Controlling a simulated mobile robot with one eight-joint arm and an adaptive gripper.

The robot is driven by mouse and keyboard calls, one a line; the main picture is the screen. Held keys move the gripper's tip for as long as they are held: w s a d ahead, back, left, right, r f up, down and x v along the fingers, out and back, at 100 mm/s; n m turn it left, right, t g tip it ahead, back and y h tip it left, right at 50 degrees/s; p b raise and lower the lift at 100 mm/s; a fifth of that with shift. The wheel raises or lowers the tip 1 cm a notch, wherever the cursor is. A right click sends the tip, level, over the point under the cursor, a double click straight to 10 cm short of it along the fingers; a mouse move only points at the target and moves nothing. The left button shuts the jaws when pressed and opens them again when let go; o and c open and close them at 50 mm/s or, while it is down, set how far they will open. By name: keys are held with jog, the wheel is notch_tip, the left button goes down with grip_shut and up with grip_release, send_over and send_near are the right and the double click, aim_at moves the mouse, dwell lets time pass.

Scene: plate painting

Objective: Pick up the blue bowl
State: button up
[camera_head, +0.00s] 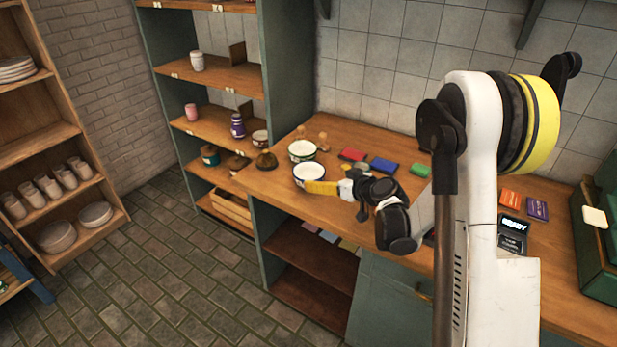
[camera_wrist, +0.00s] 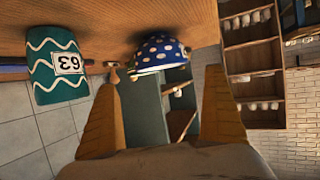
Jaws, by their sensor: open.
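The blue bowl (camera_wrist: 160,52) has white dots and shows in the wrist view, where the picture is turned over. In the head view the front bowl (camera_head: 308,171), white inside with a dark rim, appears to be the same one, on the wooden counter. My gripper (camera_head: 318,186) is at this bowl's near right side. In the wrist view my gripper (camera_wrist: 162,85) is open, its two yellow fingers apart and empty. The blue bowl lies ahead of the gap between the fingertips. I cannot tell whether a finger touches it.
A teal bowl with white waves and a number tag (camera_wrist: 57,70) stands close beside the blue bowl; in the head view it appears to be the bowl behind (camera_head: 302,150). Colored blocks (camera_head: 383,165) lie right on the counter (camera_head: 330,207).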

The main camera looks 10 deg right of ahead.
jog(key=b, duration=0.3)
send_near(301, 170)
jog(key=x, duration=0.5)
jog(key=shift+w+f, duration=0.15)
jog(key=shift+w, duration=0.05)
jog(key=shift+s, duration=0.1)
jog(key=c, duration=1.1)
